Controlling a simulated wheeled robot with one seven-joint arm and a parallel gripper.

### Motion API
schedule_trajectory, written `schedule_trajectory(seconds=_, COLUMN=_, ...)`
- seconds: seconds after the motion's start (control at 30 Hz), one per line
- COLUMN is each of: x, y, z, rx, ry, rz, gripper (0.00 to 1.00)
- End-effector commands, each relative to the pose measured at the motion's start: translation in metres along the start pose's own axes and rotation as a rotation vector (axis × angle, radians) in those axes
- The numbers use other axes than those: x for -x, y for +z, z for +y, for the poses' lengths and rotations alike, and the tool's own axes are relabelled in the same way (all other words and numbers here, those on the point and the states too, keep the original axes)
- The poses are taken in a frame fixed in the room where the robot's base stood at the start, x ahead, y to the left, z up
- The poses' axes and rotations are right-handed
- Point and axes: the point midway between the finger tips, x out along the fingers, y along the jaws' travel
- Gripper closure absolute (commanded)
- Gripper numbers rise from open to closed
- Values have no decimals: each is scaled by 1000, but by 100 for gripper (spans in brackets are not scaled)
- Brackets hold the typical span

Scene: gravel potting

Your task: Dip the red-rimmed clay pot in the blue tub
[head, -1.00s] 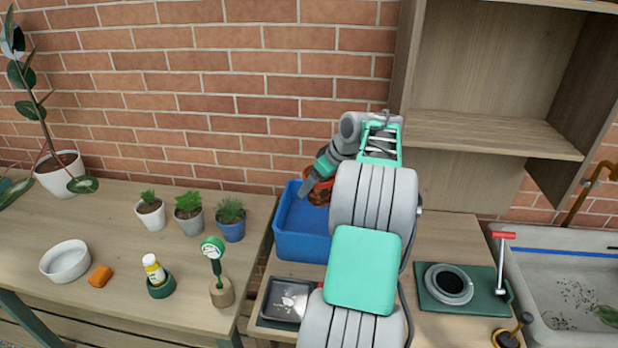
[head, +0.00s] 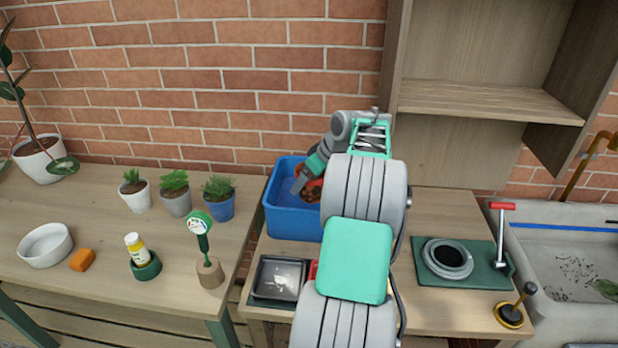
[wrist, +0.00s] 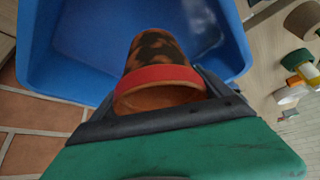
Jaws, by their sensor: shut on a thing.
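The red-rimmed clay pot (head: 311,196) is inside the outline of the blue tub (head: 292,222) in the head view, partly hidden by my arm. My gripper (head: 300,184) is shut on it. In the wrist view the pot (wrist: 158,75) shows its red rim near the jaws and a terracotta body with dark patches reaching away into the tub (wrist: 75,50). The jaws (wrist: 160,108) close at the rim. The tub's interior is plain blue with paler streaks; I cannot tell whether the pot touches its floor or any liquid.
A dark tray (head: 278,278) with white bits sits in front of the tub, beside a partly hidden red thing (head: 313,270). Potted plants (head: 175,193) stand on the left bench.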

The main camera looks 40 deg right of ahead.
Motion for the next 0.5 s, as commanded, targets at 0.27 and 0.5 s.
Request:
schedule_trajectory(seconds=0.27, x=-28, y=16, z=0, rx=2, ry=0, rz=1, gripper=72)
schedule_trajectory(seconds=0.5, x=-50, y=28, z=0, rx=1, ry=0, rz=1, gripper=72)
